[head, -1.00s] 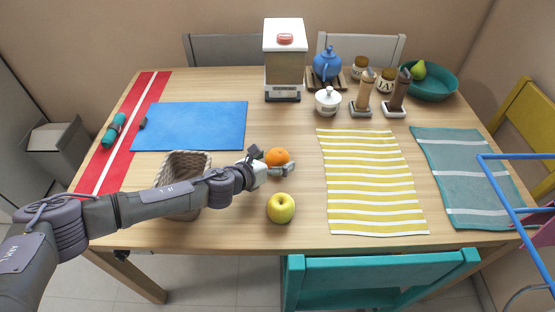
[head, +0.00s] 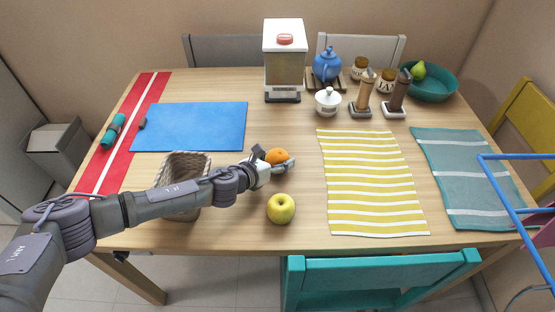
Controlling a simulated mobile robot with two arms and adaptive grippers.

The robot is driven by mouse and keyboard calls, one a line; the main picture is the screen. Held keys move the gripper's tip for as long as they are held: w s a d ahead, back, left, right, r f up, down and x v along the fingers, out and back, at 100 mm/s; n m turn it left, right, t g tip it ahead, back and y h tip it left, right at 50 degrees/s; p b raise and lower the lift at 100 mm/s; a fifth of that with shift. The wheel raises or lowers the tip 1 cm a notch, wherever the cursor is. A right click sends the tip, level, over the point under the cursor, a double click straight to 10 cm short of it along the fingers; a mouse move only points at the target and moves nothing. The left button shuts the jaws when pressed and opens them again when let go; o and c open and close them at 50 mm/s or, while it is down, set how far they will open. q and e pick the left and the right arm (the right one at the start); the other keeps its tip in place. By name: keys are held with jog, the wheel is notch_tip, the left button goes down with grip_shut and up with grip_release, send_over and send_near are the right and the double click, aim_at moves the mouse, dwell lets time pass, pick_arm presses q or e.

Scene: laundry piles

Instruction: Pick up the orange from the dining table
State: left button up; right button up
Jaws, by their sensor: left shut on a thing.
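The orange (head: 276,156) is at the middle of the wooden dining table (head: 283,121), right of the blue mat. My left gripper (head: 275,160) reaches in from the left and is shut on the orange, with a finger on its near side and another at its left. The fingers hide the orange's lower part, so I cannot tell whether it is clear of the table top. My right gripper is not in view.
A yellow apple (head: 281,208) lies just in front of the gripper. A wicker basket (head: 186,166) stands beneath my left forearm. A yellow striped cloth (head: 371,190) lies to the right. A dispenser (head: 284,58) and blue teapot (head: 327,65) stand at the back.

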aim_at(278, 152)
pick_arm(q)
jog(key=shift+r, duration=0.15)
notch_tip(278, 152, up, 5)
jog(key=shift+w+f+p, duration=0.1)
jog(key=shift+f+p, duration=0.05)
jog(key=shift+p, duration=0.65)
jog(key=s+d+r, duration=0.6)
jog(key=d, duration=0.3)
jog(key=shift+s+d+p, duration=0.3)
jog(key=shift+s+d, duration=0.05)
